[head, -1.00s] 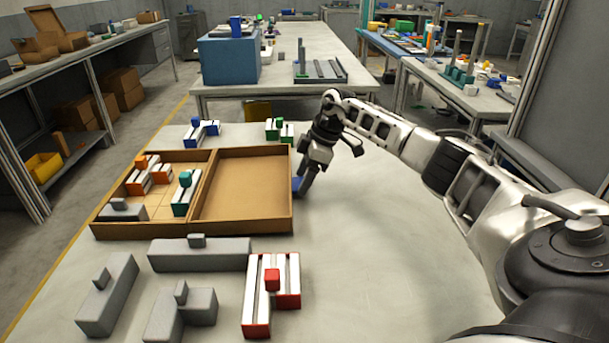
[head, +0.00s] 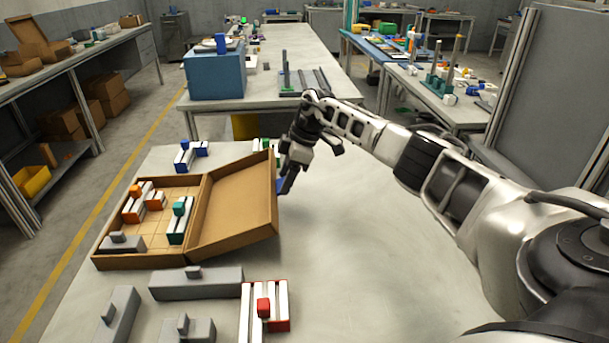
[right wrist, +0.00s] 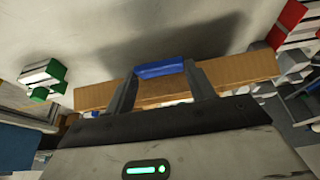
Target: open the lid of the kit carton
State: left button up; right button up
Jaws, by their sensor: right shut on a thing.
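The kit carton (head: 120,262) is a shallow brown cardboard box on the near table. Its lid (head: 235,205) lies to the right of the base, swung open. The lid is tilted, with its right edge raised off the table and its left edge at the base. A blue tab (right wrist: 160,70) is on the lid's outer edge. My right gripper (head: 284,188) is at that edge and shut on the blue tab; both fingers flank it in the right wrist view. My left gripper is not in view.
The base holds orange-topped (head: 136,190), teal-topped (head: 179,208) and grey (head: 122,243) pieces. Grey blocks (head: 195,284) and a red-and-white piece (head: 264,308) stand in front. A blue-and-white piece (head: 190,155) stands behind. The table (head: 360,240) right of the lid is clear.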

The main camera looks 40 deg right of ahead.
jog(key=shift+w+a+r, duration=0.3)
jog(key=shift+a, duration=0.2)
jog(key=o, duration=1.3)
jog(key=shift+o, duration=0.5)
jog(key=shift+f, duration=0.1)
jog(key=shift+d+f, duration=0.1)
jog(key=shift+d, duration=0.1)
jog(key=b+v, duration=0.1)
jog(key=v, duration=1.5)
jog(key=shift+s+f, duration=0.1)
